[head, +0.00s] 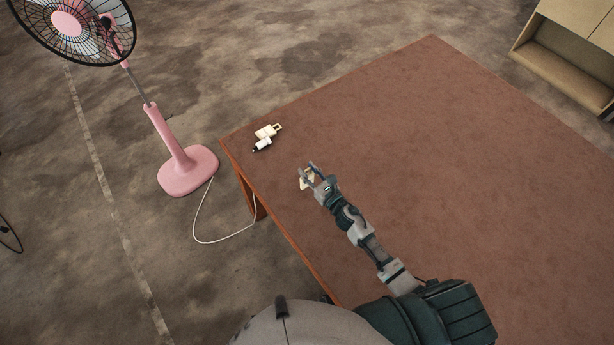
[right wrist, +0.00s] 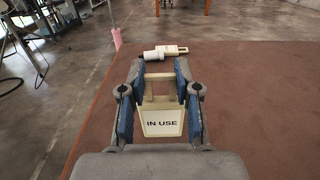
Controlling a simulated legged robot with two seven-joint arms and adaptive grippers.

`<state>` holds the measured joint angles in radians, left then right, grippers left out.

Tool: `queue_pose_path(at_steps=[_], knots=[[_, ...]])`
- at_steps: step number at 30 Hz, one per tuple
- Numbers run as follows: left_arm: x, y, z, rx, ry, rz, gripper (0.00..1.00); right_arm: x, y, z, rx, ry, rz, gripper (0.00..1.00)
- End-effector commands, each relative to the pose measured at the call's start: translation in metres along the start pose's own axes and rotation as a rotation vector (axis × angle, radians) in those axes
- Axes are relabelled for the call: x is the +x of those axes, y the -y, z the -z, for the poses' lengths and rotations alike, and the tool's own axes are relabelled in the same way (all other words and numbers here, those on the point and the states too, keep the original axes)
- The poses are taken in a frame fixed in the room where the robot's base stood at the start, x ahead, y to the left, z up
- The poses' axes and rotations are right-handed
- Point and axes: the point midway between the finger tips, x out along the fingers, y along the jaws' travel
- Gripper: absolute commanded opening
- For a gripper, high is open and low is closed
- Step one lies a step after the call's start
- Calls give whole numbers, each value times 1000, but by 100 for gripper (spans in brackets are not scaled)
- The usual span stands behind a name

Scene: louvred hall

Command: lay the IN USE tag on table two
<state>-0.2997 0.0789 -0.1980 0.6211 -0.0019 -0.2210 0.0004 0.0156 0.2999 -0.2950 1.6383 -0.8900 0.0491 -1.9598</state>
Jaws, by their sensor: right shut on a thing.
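The IN USE tag (right wrist: 162,122) is a cream square tag with dark lettering and an open frame-like handle. In the right wrist view it sits between the blue-padded fingers of my right gripper (right wrist: 160,88), which is shut on it. In the head view the tag (head: 307,181) shows as a small cream piece at my right gripper (head: 310,174), over the left part of the brown-topped table (head: 420,130). I cannot tell whether the tag touches the tabletop. No label marks this table as table two. My left gripper is not in view.
A cream tag-like piece (head: 268,131) and a white cylinder with a dark end (head: 262,145) lie together near the table's left corner. A pink fan (head: 187,168) stands on the floor beside it, with a white cord. Most of the tabletop is clear. A wooden cabinet (head: 570,55) stands at upper right.

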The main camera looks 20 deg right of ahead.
Motion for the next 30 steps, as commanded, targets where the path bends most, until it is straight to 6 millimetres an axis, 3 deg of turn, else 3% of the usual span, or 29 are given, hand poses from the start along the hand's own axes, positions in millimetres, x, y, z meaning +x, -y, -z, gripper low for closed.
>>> queue_pose_path(at_steps=[3,6,19,20,22,30], knots=[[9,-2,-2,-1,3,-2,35,1,-4,22,4,-5,3,4],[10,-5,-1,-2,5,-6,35,2,-6,31,-1,-4,1,4],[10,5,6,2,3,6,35,1,-5,34,-4,-4,0,4],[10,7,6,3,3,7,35,1,-5,34,-3,-4,0,37],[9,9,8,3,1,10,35,0,-3,34,-2,-3,0,54],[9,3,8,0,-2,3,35,1,-5,33,-3,-3,0,57]])
